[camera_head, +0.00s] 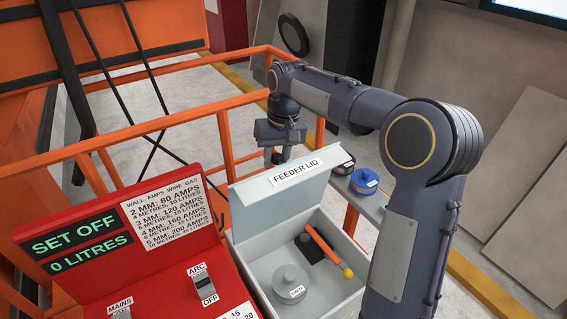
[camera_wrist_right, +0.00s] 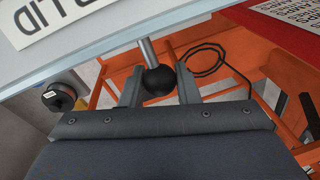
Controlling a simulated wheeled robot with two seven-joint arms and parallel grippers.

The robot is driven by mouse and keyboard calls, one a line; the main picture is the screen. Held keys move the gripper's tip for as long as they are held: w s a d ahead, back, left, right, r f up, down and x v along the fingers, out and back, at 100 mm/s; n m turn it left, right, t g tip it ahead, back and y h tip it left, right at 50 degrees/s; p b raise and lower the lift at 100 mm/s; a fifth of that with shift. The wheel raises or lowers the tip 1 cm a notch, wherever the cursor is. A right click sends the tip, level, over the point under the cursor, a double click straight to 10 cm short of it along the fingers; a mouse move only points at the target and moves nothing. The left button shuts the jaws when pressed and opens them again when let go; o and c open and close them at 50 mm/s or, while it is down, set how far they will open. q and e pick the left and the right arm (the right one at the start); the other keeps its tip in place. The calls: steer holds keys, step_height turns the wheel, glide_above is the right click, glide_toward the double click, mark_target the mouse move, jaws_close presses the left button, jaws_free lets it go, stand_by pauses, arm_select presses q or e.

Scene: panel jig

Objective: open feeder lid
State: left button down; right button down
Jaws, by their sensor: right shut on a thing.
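The feeder lid (camera_head: 262,201) is a pale grey panel labelled FEEDER LID. It stands raised at the far side of the grey feeder box (camera_head: 352,300), whose inside shows. My right gripper (camera_head: 277,158) is behind the lid's upper edge. In the right wrist view my right gripper (camera_wrist_right: 158,90) is shut on a black ball knob (camera_wrist_right: 158,81) on a metal stem. The lid (camera_wrist_right: 105,42) fills the top of that view. My left gripper is out of view.
Inside the box are a grey spool (camera_head: 290,279) and an orange lever (camera_head: 322,243) with a yellow end. A red panel (camera_head: 185,270) with switches stands to the left. Orange rails (camera_head: 170,118) run behind. Small spools, one blue (camera_head: 364,181), sit on a ledge at right.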

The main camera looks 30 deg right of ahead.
steer(key=shift+w+a+f+g, duration=0.15)
steer(key=shift+w+g, duration=0.25)
steer(key=shift+w, duration=0.2)
steer(key=shift+w+a+f, duration=0.1)
steer(key=shift+w, duration=0.95)
steer(key=c, duration=1.1)
jaws_free()
steer(key=shift+c, duration=0.2)
step_height(320, 180, up, 8)
steer(key=shift+d, duration=0.4)
